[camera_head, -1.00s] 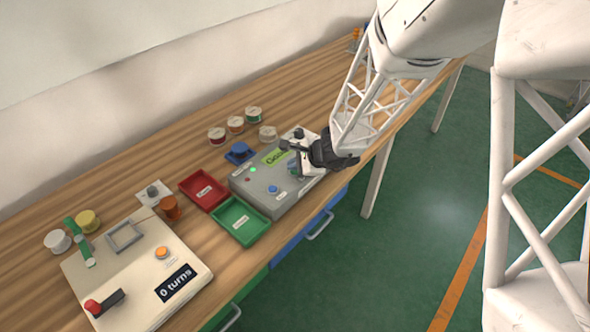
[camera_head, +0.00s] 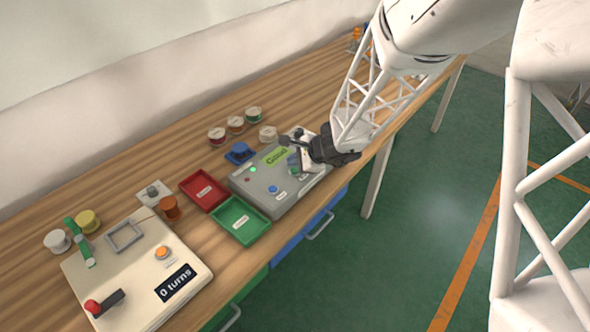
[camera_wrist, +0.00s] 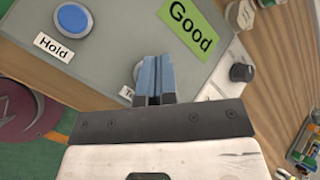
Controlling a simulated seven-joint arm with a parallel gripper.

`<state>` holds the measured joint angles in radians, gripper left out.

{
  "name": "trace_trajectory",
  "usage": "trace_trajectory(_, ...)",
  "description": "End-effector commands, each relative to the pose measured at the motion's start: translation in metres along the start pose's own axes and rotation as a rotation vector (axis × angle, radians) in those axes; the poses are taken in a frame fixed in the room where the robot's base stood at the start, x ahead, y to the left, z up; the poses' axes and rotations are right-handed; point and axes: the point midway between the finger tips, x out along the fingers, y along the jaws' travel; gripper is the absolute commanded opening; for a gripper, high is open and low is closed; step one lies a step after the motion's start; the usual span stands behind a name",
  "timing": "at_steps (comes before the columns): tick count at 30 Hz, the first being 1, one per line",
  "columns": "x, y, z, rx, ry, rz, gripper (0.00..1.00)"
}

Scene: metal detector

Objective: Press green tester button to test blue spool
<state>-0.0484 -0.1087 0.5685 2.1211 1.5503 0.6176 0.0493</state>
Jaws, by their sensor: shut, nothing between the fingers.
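The grey tester box (camera_head: 262,187) sits near the table's front edge, its green display (camera_head: 277,156) reading "Good", also clear in the wrist view (camera_wrist: 191,25). My gripper (camera_head: 293,160) is over the box's right part. In the wrist view my gripper (camera_wrist: 154,62) is shut and empty, its blue-grey fingertips in front of a round button rim beside a label starting "Te". That button is mostly hidden, and I cannot see its colour or tell whether the tips touch it. The blue spool (camera_head: 240,150) rests on a blue pad behind the box.
A blue "Hold" button (camera_wrist: 73,20) is on the box. A black knob (camera_wrist: 242,72) is right of my fingers. A red tray (camera_head: 204,192) and green tray (camera_head: 239,221) lie left of the box. Several spools stand behind it. A winder (camera_head: 140,275) is at the left.

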Motion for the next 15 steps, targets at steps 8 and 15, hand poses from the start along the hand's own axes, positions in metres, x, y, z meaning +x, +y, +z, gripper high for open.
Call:
trace_trajectory(8, -0.004, -0.003, 0.003, 0.0, 0.0, 0.0, 0.0)
trace_trajectory(15, -0.016, -0.012, 0.011, -0.001, 0.0, -0.001, 0.0)
